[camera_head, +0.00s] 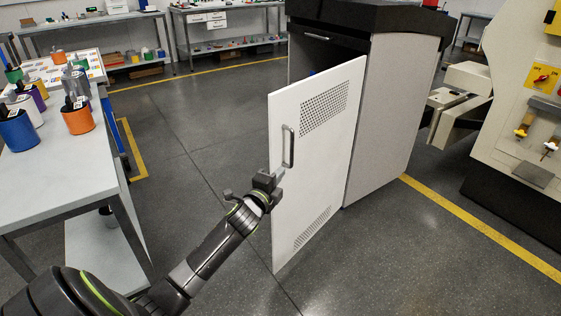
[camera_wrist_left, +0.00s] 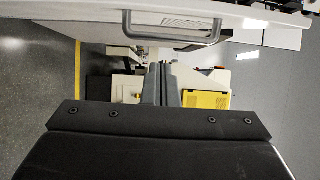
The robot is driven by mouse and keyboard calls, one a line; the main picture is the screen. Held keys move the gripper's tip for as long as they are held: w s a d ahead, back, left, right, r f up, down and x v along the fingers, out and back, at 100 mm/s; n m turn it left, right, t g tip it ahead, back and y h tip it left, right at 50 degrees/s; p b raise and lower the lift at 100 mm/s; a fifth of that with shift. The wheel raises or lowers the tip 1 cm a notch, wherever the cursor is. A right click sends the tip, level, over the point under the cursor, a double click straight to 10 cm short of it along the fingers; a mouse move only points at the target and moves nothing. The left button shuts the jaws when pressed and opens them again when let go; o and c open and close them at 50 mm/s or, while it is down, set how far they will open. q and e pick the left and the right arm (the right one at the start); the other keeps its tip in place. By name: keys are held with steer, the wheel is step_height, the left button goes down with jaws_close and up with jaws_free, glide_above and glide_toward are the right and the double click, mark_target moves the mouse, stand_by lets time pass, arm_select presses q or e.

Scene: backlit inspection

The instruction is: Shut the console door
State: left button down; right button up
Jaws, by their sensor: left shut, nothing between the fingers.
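The white console door (camera_head: 325,165) stands ajar, swung out from the dark-topped grey console (camera_head: 388,110). It has vent holes near its top and bottom and a grey bar handle (camera_head: 288,147) near its free edge. My left gripper (camera_head: 279,173) is shut and empty at the free edge, just below the handle; contact with the door cannot be told. In the left wrist view the shut fingers (camera_wrist_left: 161,84) point past the door (camera_wrist_left: 90,24), with the handle (camera_wrist_left: 172,38) above them. My right gripper is not in view.
A table (camera_head: 60,190) with several coloured pots stands at the left. A beige machine (camera_head: 510,125) with a yellow panel stands right of the console. Yellow lines (camera_head: 480,225) mark the floor. The floor (camera_head: 380,270) before the door is clear.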

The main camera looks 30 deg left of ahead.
mark_target(278, 159)
arm_select(q)
steer(key=shift+w+a, duration=0.75)
steer(key=shift+w, duration=0.35)
steer(key=shift+w+a, duration=0.8)
steer(key=shift+w, duration=0.25)
steer(key=shift+w+a, duration=0.75)
steer(key=shift+w, duration=0.35)
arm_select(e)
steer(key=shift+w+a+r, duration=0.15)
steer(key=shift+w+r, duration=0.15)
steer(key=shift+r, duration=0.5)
